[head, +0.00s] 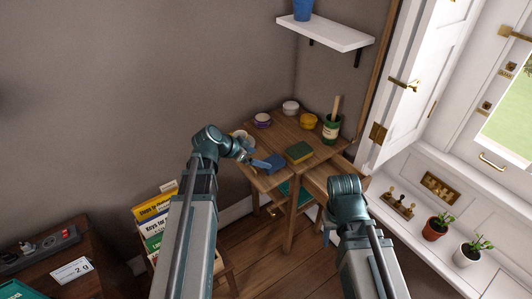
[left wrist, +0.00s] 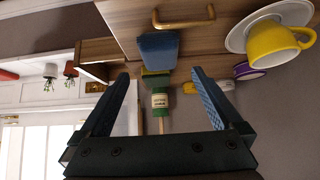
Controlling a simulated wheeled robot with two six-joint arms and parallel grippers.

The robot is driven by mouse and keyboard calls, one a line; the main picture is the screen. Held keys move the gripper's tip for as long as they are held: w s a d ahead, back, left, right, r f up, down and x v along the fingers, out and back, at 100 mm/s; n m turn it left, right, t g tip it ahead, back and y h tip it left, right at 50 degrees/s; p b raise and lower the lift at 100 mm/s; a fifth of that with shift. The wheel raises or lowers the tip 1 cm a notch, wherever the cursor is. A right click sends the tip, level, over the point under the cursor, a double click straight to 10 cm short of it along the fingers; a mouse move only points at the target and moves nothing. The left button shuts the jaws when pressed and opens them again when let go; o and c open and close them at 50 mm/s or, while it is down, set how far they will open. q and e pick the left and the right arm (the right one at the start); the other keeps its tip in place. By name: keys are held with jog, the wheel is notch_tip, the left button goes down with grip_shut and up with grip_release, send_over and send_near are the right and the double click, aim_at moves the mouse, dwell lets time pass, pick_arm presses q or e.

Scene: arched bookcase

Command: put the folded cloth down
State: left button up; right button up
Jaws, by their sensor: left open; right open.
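The folded cloth (head: 277,163) is blue and lies on the small wooden table near its front edge, left of the green-and-yellow sponge. It also shows in the left wrist view (left wrist: 158,48), just beyond the fingertips. My left gripper (head: 257,162) is at the cloth's left side, its fingers apart. In the left wrist view my left gripper (left wrist: 157,74) is open, with nothing gripped between its fingers. My right gripper (head: 327,235) is low in front of the table, away from the cloth and mostly hidden by my right wrist.
The wooden table (head: 262,181) also holds a green-and-yellow sponge (head: 299,152), a labelled green jar (head: 331,130), a yellow bowl (head: 308,121) and other small dishes. A yellow cup (left wrist: 272,45) on a saucer stands close to my left gripper. Books (head: 152,215) stand at the lower left.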

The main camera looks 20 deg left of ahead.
pick_arm(q)
jog(key=p+v, duration=0.3)
jog(key=v, duration=0.3)
pick_arm(e)
notch_tip(320, 180, up, 4)
jog(key=shift+r, duration=0.1)
pick_arm(q)
jog(key=shift+f, duration=0.1)
jog(key=s+d+r+n+g+y+p, duration=0.2)
jog(key=s+d+p, duration=0.3)
jog(key=d, duration=0.5)
jog(key=s+d+r+n+g+y+p, duration=0.1)
jog(key=s+d+g+y+p, duration=0.4)
jog(key=s+d, duration=0.5)
jog(key=shift+s+r+n, duration=0.35)
jog(key=shift+n, duration=0.05)
pick_arm(e)
notch_tip(320, 180, up, 10)
